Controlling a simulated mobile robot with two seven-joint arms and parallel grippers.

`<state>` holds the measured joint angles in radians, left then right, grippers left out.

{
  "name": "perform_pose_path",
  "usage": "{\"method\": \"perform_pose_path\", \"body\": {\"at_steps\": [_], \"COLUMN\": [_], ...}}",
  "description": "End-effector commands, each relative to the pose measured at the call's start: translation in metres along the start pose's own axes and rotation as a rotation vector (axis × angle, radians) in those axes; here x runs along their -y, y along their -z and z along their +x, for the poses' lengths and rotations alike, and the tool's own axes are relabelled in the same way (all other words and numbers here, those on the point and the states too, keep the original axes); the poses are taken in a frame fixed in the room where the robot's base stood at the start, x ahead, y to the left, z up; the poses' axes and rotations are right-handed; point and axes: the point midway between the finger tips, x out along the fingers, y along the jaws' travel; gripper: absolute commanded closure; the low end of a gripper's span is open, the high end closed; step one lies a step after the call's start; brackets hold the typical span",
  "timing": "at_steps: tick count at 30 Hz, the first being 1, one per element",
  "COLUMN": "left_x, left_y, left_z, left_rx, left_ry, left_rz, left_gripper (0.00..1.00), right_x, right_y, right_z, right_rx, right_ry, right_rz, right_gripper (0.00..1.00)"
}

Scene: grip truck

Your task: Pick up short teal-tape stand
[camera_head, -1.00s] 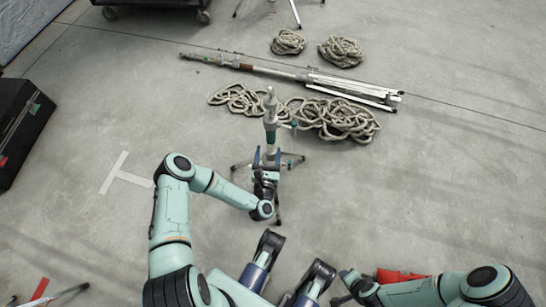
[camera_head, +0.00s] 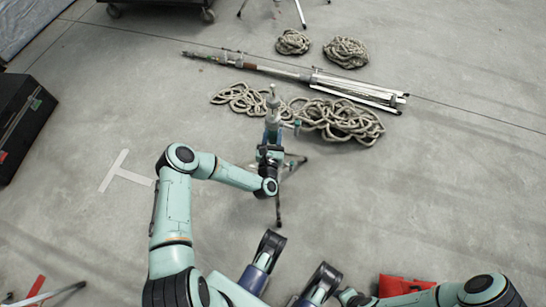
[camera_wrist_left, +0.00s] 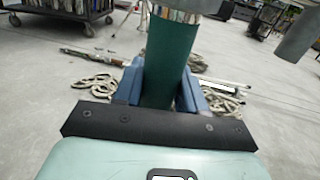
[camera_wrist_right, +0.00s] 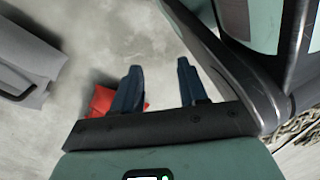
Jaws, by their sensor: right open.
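The short teal-tape stand (camera_head: 273,103) stands upright on its spread legs in the middle of the head view, in front of the ropes. Its teal-taped post (camera_wrist_left: 170,62) fills the middle of the left wrist view. My left gripper (camera_head: 269,150) is at the post, with its blue fingers (camera_wrist_left: 160,85) on both sides and close against the tape; it looks shut on it. The contact faces are partly hidden by the post. My right gripper (camera_wrist_right: 160,68) is open and empty, low at the right near the red bag.
Coiled ropes (camera_head: 344,120) lie just behind the stand, with a long folded stand (camera_head: 300,74) beyond. A black case (camera_head: 22,125) is at the left. A red bag (camera_head: 402,286) lies near my right arm. The floor to the right is clear.

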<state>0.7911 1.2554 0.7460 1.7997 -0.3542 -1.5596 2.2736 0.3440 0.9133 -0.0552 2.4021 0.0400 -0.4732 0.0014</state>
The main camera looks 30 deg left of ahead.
Motion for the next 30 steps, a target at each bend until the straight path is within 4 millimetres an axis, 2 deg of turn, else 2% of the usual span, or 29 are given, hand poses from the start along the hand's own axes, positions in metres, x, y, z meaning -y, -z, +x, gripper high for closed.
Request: {"method": "perform_pose_path", "body": {"at_steps": [1,3,17,23,30], "left_x": [0.000,0.000,0.001,0.001,0.001], "left_y": [0.000,0.000,-0.012,-0.042,-0.100], "left_z": [0.000,0.000,0.001,0.001,0.001], "left_rx": [0.000,0.000,0.015,0.017,0.020], "left_ry": [0.000,0.000,0.000,0.001,0.001], "left_rz": [0.000,0.000,-0.003,-0.004,-0.004], "left_gripper": [0.77,1.00,1.00,1.00,1.00], "right_x": [0.000,0.000,0.003,0.017,0.043], "right_y": [0.000,0.000,0.004,0.018,0.046], "right_z": [0.000,0.000,-0.003,-0.018,-0.050], "right_rx": [-0.001,-0.001,-0.013,-0.069,-0.181], "right_ry": [0.000,0.001,0.006,0.031,0.082], "right_rz": [0.000,-0.001,-0.004,-0.021,-0.051], "right_gripper": [0.57,0.57,0.57,0.57,0.57]}}
